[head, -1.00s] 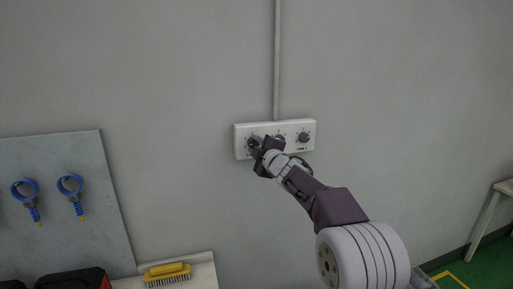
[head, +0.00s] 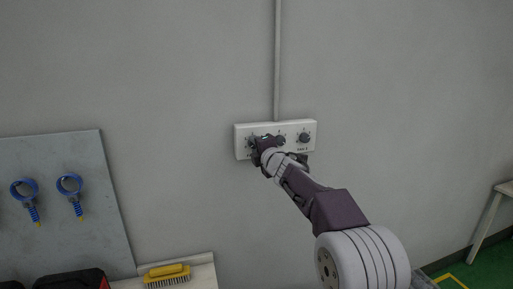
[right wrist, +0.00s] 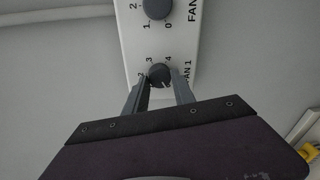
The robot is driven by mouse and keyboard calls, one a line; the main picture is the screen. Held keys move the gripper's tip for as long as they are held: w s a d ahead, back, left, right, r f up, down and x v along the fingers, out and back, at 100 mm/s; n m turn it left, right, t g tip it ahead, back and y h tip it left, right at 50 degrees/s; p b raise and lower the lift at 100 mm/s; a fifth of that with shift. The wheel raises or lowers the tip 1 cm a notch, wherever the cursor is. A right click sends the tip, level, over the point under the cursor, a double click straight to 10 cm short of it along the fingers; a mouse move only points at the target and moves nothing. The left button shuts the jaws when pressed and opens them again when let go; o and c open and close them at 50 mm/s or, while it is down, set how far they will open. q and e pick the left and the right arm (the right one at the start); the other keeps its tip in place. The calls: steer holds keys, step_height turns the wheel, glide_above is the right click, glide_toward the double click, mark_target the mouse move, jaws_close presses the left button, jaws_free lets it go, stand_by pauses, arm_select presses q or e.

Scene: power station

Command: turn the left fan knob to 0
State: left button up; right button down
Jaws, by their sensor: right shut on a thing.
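A white control panel (head: 243,150) with a row of round dark knobs is fixed to the grey wall. The left knob (right wrist: 159,72), labelled FAN 1, shows in the right wrist view between my fingers; its 2, 3 and 4 are visible around it, while the lower part of its dial is hidden. A light mark on this knob points to the lower right. My right gripper (right wrist: 160,88) is shut on the left knob, one finger on each side. In the head view my right gripper (head: 259,148) covers most of that knob. My left gripper is not in view.
The middle knob (head: 280,140) and the right knob (head: 305,138) sit beside it. A conduit (head: 277,60) runs up from the panel. A pegboard (head: 75,160) with blue tools, and a yellow brush (head: 167,272) on a ledge, are lower left. The wall around is clear.

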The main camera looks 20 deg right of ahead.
stand_by(0.4)
steer(key=c, duration=1)
jaws_free()
steer(key=shift+a, duration=0.1)
steer(key=shift+c, duration=0.2)
steer(key=s+b, duration=0.1)
steer(key=s, duration=0.8)
steer(key=shift+d+r+b, duration=0.25)
steer(key=shift+d+b, duration=0.1)
